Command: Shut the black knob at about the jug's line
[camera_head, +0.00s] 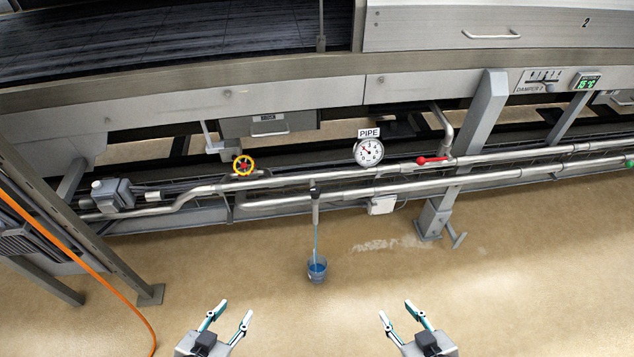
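A small clear jug (317,269) with blue liquid in it stands on the floor in the middle. A thin blue stream (316,240) runs down into it from a grey downward spout (315,205) on the pipes. The spout's top is dark and small; I cannot clearly make out a black knob there. The jug's line and the exact liquid level are too small to read. My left gripper (236,307) is open and empty, below and left of the jug. My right gripper (395,308) is open and empty, below and right of it.
A grey post (465,160) stands right. An orange cable (75,259) hangs left. The floor around the jug is clear.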

